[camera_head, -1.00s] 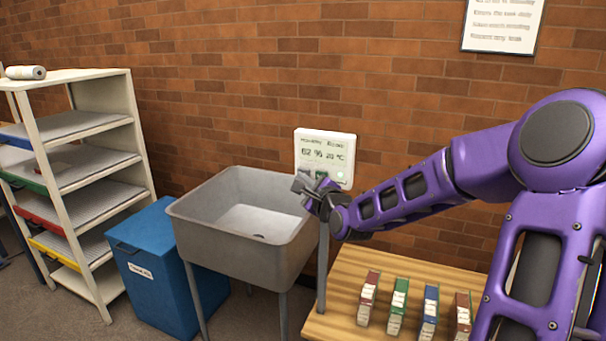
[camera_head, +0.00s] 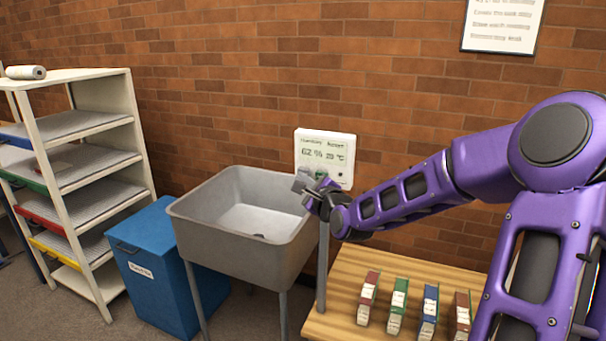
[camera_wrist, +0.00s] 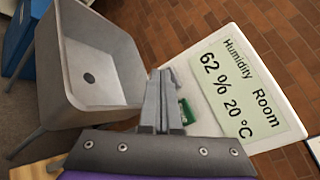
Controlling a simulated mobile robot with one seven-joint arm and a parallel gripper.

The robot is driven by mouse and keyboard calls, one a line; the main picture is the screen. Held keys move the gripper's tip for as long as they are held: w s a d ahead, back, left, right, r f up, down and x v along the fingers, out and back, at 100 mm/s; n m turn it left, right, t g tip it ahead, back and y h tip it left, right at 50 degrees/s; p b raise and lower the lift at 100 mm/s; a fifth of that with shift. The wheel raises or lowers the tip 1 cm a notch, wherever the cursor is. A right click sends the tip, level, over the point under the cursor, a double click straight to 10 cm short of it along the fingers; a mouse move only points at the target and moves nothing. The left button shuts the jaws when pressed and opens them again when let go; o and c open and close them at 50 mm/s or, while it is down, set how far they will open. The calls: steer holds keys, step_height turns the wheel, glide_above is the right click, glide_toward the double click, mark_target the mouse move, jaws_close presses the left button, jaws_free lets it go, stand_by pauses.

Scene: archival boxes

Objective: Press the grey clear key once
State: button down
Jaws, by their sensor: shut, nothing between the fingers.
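The white wall panel (camera_head: 326,143) has a display reading humidity 62 % and room 20 °C. In the wrist view the panel (camera_wrist: 270,60) fills the right side, tilted. My gripper (camera_head: 303,181) is at the panel's lower left in the head view. In the wrist view my gripper (camera_wrist: 163,75) is shut and empty, its tips over the panel's edge strip. A green key (camera_wrist: 187,110) shows just right of the fingers. I cannot make out the grey clear key; the fingers may cover it. I cannot tell whether the tips touch the panel.
A grey sink (camera_head: 215,240) stands left of the panel, with a blue bin (camera_head: 150,265) and white shelf unit (camera_head: 134,100) beyond it. A wooden table (camera_head: 345,270) below my arm holds several small coloured boxes. A notice (camera_head: 503,25) hangs on the brick wall.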

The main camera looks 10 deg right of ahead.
steer(key=shift+s+a, duration=0.4)
steer(key=shift+s, duration=0.2)
steer(key=shift+s+a+p, duration=0.45)
steer(key=shift+s+a, duration=0.3)
steer(key=shift+s, duration=0.25)
steer(key=shift+s+a+p, duration=0.45)
steer(key=shift+s+a, duration=0.25)
steer(key=shift+s, duration=0.3)
steer(key=shift+r, duration=0.1)
